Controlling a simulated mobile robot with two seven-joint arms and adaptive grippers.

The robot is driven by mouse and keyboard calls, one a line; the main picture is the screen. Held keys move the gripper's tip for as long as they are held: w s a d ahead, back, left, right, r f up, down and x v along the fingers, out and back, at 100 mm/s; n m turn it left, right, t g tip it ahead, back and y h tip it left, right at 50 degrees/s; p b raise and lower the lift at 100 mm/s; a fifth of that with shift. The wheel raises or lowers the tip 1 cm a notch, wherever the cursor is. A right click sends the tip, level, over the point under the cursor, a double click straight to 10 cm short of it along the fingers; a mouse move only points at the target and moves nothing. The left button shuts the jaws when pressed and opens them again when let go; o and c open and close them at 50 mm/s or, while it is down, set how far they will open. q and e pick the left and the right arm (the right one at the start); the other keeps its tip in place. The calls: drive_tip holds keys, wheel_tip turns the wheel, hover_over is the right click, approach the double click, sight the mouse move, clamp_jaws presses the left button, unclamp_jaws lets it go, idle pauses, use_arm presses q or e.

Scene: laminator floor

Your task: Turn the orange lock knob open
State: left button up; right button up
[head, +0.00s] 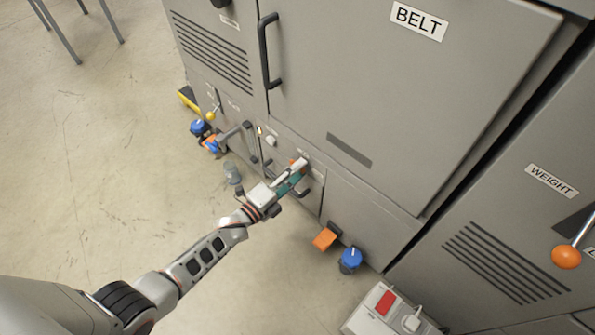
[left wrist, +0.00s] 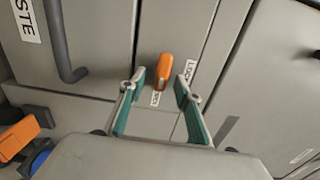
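The orange lock knob (left wrist: 164,70) sits on the grey cabinet front, with small white labels beside and below it. In the left wrist view it lies between and just past my left gripper's (left wrist: 160,82) teal fingertips, which are spread apart. I see gaps on both sides of the knob; the fingers do not appear to be closed on it. My right gripper is not in view.
A dark door handle (left wrist: 62,45) stands left of the knob. Below the cabinet, an orange pedal-like part (head: 325,239) and a blue caster (head: 350,260) stick out over the floor. A box with a red switch (head: 386,302) lies at the lower right.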

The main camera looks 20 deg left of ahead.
use_arm(q)
drive_tip(key=v, duration=1.2)
drive_tip(key=shift+r, duration=0.1)
